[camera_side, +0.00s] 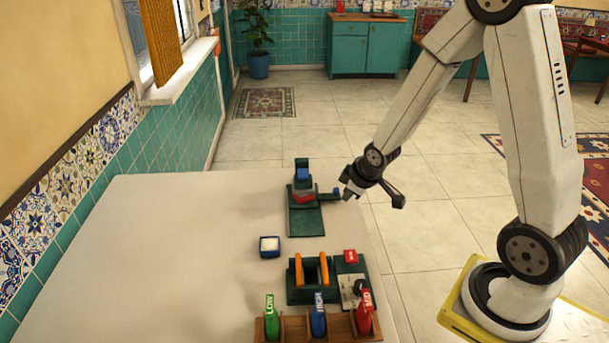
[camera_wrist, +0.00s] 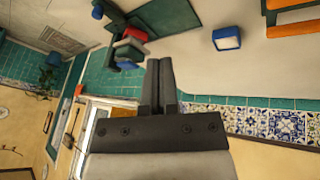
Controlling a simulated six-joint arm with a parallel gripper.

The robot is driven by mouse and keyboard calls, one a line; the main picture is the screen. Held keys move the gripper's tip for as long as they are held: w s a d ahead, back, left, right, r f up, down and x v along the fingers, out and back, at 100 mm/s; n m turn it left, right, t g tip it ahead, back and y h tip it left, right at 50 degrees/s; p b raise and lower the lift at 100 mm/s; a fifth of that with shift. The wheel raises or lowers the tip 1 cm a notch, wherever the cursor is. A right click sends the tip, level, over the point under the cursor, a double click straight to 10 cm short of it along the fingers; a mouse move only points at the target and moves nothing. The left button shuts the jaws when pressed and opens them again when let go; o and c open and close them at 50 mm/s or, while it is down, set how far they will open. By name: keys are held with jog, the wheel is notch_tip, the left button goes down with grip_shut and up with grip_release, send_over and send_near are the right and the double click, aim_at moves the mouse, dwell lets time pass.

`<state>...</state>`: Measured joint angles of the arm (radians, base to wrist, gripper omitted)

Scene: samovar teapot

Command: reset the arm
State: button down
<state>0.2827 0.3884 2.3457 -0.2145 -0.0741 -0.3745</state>
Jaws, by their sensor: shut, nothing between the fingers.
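My gripper (camera_side: 346,192) is shut and empty. In the side view it hangs just off the right edge of the table, beside the green stand (camera_side: 306,222) with its red and blue parts. A small blue knob on the stand's right side is close to the fingertips; I cannot tell whether they touch. In the wrist view my gripper (camera_wrist: 160,64) has its two dark fingers together, with nothing between them. The green stand (camera_wrist: 168,18) shows beyond the fingertips there.
A blue-rimmed white box (camera_side: 270,247) lies mid-table; it also shows in the wrist view (camera_wrist: 227,38). Nearer are a dark green holder (camera_side: 297,290) with orange bars and a wooden rack (camera_side: 293,328) with green, blue and red labelled pieces. The left side of the table (camera_side: 150,250) is clear.

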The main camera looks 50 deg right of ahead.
jog(key=s+a+r+m+g+y, duration=0.1)
jog(key=s+a+r+m+g, duration=0.1)
jog(key=s+a+r, duration=0.3)
jog(key=s+a+m, duration=0.1)
jog(key=s+a, duration=0.3)
jog(key=a, duration=0.1)
jog(key=shift+s+a+m+g, duration=0.25)
jog(key=shift+a+m+g, duration=0.05)
